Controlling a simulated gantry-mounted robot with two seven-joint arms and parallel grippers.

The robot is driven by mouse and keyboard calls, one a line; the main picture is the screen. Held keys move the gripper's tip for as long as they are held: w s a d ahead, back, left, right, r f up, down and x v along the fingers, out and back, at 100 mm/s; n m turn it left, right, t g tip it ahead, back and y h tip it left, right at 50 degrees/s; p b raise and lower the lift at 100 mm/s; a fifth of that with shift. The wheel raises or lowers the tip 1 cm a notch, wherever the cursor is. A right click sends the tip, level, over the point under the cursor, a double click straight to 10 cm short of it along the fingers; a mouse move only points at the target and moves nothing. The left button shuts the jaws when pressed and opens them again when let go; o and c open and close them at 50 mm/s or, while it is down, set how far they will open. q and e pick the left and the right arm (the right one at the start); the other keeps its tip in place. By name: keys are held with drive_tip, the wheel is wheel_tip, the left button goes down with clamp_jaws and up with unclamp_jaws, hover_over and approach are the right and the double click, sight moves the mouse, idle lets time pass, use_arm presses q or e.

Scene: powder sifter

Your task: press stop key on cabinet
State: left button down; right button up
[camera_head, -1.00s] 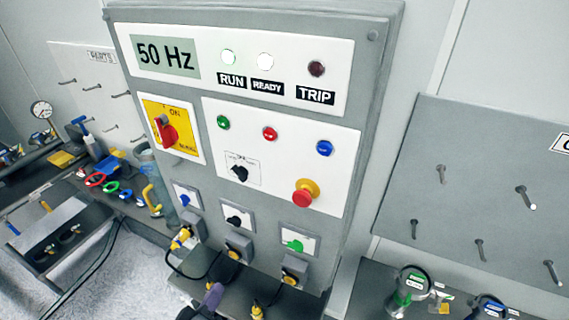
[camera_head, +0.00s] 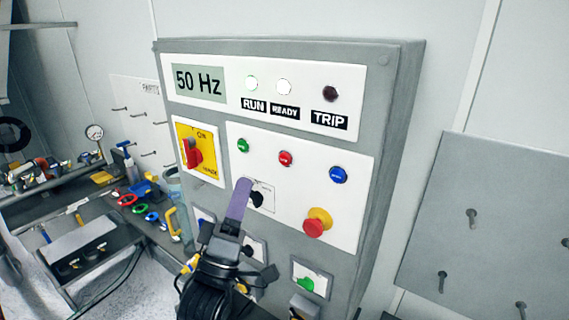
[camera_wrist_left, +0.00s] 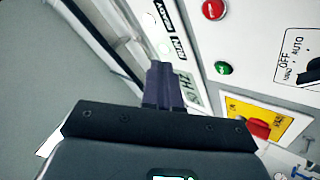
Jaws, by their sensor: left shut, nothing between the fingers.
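The grey cabinet (camera_head: 395,130) has a white panel with a red key (camera_head: 285,158), which I take as the stop key. It sits between a green key (camera_head: 243,146) and a blue key (camera_head: 338,175). The red key (camera_wrist_left: 213,9) also shows at the top of the left wrist view, with the green key (camera_wrist_left: 223,67) below it. My left gripper (camera_head: 243,184) has purple fingers, shut and empty, below and left of the red key in the head view. It overlaps the selector switch plate there. Its fingers (camera_wrist_left: 160,82) appear apart from the red key in the wrist view. My right gripper is not in view.
A red mushroom button on a yellow collar (camera_head: 317,222) sits at the panel's lower right. A red rotary switch on a yellow plate (camera_head: 193,152) is at left. The display (camera_head: 199,82) reads 50 Hz. A pegboard (camera_head: 480,230) stands at right.

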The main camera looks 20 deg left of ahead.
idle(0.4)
use_arm(q)
drive_tip(key=w+d, duration=0.2)
drive_tip(key=w, duration=0.6)
drive_tip(key=shift+w+d+b, duration=0.15)
drive_tip(key=shift+d+b, duration=0.2)
drive_tip(key=shift+w+d, duration=0.1)
drive_tip(key=shift+w, duration=0.1)
idle(1.9)
drive_tip(key=shift+w, duration=0.25)
drive_tip(key=shift+w+d, duration=0.2)
drive_tip(key=shift+w, duration=0.2)
idle(0.8)
drive_tip(key=shift+s, duration=0.15)
drive_tip(key=shift+s+a, duration=0.25)
drive_tip(key=shift+s, duration=0.45)
drive_tip(key=shift+s, duration=0.1)
drive_tip(key=shift+s+a, duration=0.25)
drive_tip(key=shift+s, duration=0.5)
drive_tip(key=shift+s+a, duration=0.25)
drive_tip(key=shift+s, duration=0.5)
drive_tip(key=shift+s+a, duration=0.25)
drive_tip(key=shift+s, duration=0.5)
